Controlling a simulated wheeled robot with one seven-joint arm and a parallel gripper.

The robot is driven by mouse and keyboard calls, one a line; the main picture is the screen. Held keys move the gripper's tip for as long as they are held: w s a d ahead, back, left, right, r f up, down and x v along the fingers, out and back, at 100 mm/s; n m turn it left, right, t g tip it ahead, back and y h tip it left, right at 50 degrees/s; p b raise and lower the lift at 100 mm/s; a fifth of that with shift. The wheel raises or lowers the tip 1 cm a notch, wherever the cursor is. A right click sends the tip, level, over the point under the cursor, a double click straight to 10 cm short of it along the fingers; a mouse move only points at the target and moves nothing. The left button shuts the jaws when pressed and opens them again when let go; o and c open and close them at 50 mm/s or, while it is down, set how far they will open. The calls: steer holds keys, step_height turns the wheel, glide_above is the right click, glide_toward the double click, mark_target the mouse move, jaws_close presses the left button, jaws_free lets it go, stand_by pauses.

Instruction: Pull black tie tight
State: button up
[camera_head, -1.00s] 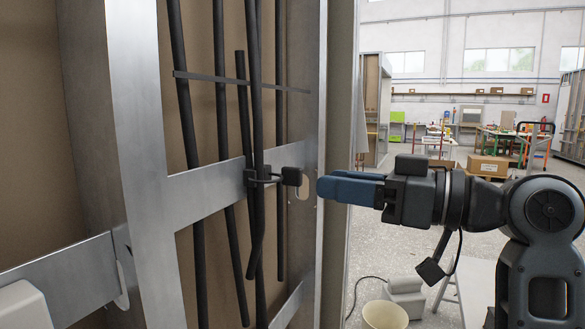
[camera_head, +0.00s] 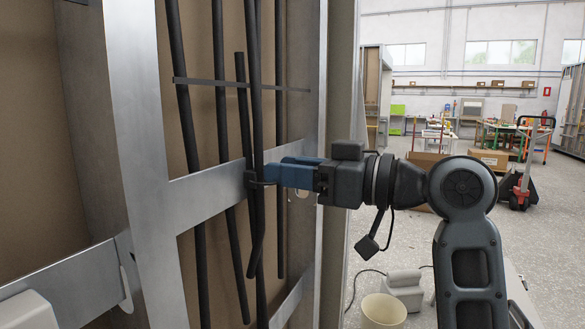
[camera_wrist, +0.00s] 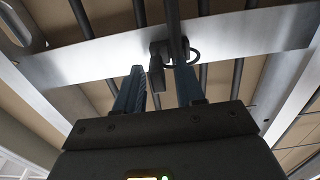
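The black tie (camera_head: 252,181) loops around black pipes at the metal crossbar in the head view. Its free end with the dark block is hidden there behind my gripper (camera_head: 283,174). Whether a finger touches the block I cannot tell.
Several black pipes (camera_head: 187,110) run up the wall frame, crossed by a thin dark strip (camera_head: 215,82). The metal crossbar (camera_head: 208,190) and upright post (camera_head: 135,120) stand close to my gripper. A cream bucket (camera_head: 383,310) is on the floor.

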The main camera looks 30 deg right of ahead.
jaws_close()
stand_by(0.5)
